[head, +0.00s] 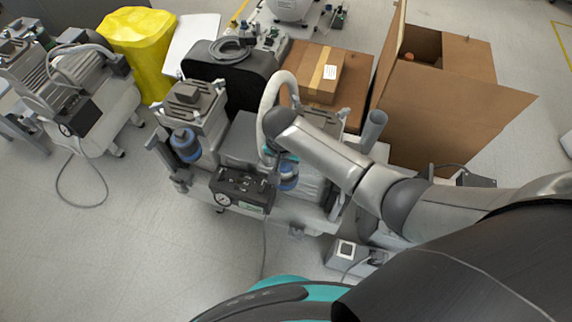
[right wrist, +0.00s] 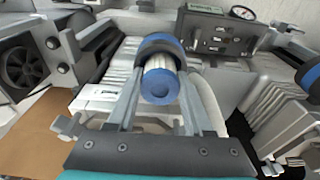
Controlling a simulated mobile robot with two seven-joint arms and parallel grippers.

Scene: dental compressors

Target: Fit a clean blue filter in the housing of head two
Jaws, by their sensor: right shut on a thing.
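My right gripper (right wrist: 158,84) is shut on a filter with a blue end cap (right wrist: 158,88) and a white pleated body. The filter sits between the two grey fingers in the right wrist view. Its far end meets a dark, blue-edged round housing (right wrist: 157,43) on the compressor head; I cannot tell how deep it sits. In the head view my right gripper (head: 281,165) is over the right-hand head of the middle compressor, beside a blue cylinder (head: 288,182), and the arm partly hides it. My left gripper is not in view.
The other head's blue cylinder (head: 185,146) stands to the left. A dark gauge panel (head: 242,190) is on the compressor front, close to my right gripper. A curved pale hose (head: 265,105) rises behind it. An open cardboard box (head: 445,105) stands at the right.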

